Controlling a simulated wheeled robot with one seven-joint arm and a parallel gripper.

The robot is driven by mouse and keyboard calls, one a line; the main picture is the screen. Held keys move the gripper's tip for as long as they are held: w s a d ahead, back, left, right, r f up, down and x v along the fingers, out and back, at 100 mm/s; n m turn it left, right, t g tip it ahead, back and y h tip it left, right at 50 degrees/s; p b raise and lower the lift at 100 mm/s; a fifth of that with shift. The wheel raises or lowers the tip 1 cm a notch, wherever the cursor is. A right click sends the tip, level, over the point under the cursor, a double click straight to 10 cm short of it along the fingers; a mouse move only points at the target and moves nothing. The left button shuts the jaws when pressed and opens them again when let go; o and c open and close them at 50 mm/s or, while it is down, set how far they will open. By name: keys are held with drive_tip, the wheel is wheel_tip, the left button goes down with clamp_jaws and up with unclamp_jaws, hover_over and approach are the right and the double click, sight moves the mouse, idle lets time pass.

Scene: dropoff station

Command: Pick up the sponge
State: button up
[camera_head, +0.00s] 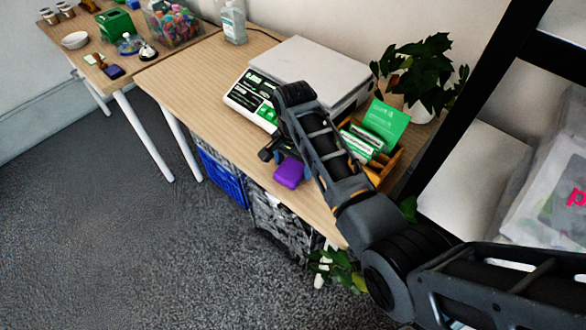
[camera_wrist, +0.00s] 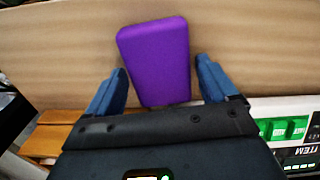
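The sponge is a purple block with rounded corners. In the head view the sponge (camera_head: 289,173) is near the front edge of the wooden table, beside my gripper (camera_head: 272,160). In the wrist view the sponge (camera_wrist: 155,60) is upper centre, its near end between the two blue fingertips. My gripper (camera_wrist: 160,80) is open, with a visible gap between each finger and the sponge. In the head view my arm covers part of the gripper. I cannot tell the exact height of the fingers above the table.
A white scale (camera_head: 300,72) stands behind the gripper. A wooden box (camera_head: 388,172) with green and white cards is to the right, near a potted plant (camera_head: 425,75). A bottle (camera_head: 233,22) stands at the back left. The table's left part (camera_head: 190,75) is clear.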

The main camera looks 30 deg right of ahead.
sight(294, 165)
drive_tip(key=c, duration=0.9)
drive_tip(key=shift+r, duration=0.1)
drive_tip(key=shift+r, duration=0.5)
wheel_tip(294, 165, up, 3)
drive_tip(key=shift+w+f, duration=0.1)
drive_tip(key=shift+f, duration=0.1)
drive_tip(key=s+d+r+p, duration=0.1)
drive_tip(key=s+d+r, duration=0.2)
drive_tip(key=s+d, duration=0.1)
drive_tip(key=s+d+r, duration=0.4)
drive_tip(key=shift+s+d+r+p, duration=0.15)
drive_tip(key=shift+s+p, duration=0.05)
drive_tip(key=shift+p, duration=0.15)
